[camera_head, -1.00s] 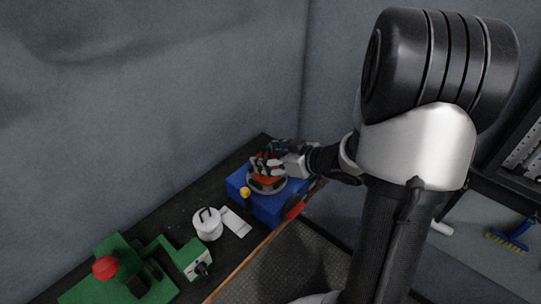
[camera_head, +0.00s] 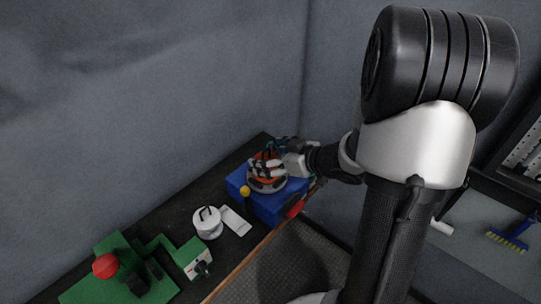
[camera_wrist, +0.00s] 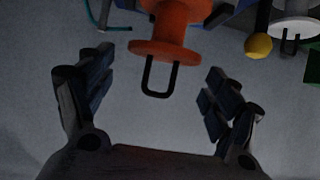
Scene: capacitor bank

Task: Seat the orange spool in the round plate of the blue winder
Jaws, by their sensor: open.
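The orange spool (camera_head: 267,180) stands at the round grey plate (camera_head: 281,187) on top of the blue winder (camera_head: 267,207). Whether it sits fully down in the plate is hidden by my fingers. My gripper (camera_head: 268,166) is at the spool in the head view. In the wrist view my gripper (camera_wrist: 158,70) is open, its fingers wide apart. The orange spool (camera_wrist: 165,47) shows at top middle with its black loop handle (camera_wrist: 160,78) between the fingers, touching neither.
The winder has a yellow knob (camera_head: 245,191) and a red part (camera_head: 295,208). A white spool (camera_head: 207,223) with a black handle stands to the left beside a white plate (camera_head: 236,221). A green device (camera_head: 190,257) and a red knob (camera_head: 105,266) lie further left. A wall stands behind.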

